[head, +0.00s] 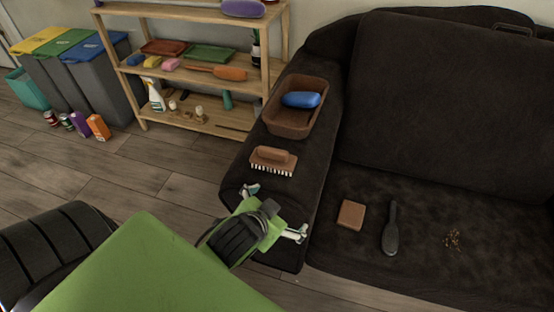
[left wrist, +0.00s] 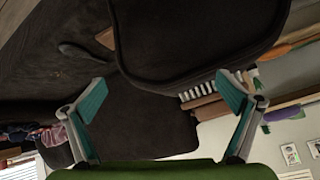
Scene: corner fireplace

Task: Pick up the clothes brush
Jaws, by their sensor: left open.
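A brown wooden brush with white bristles (head: 273,160) lies on the sofa's left armrest, bristles facing the front. In the left wrist view its bristles (left wrist: 198,91) show at the armrest edge, partly hidden by a finger. A dark long-handled brush (head: 391,229) lies on the sofa seat; I cannot tell for certain which brush is the clothes brush. My left gripper (head: 273,213) is open and empty at the front end of the armrest, nearer me than the bristled brush and apart from it. In the left wrist view, its fingers (left wrist: 164,98) are spread. My right gripper is not in view.
A brown basket (head: 286,119) holding a blue item (head: 301,100) stands behind the bristled brush on the armrest. A brown block (head: 351,214) and crumbs (head: 453,239) lie on the seat.

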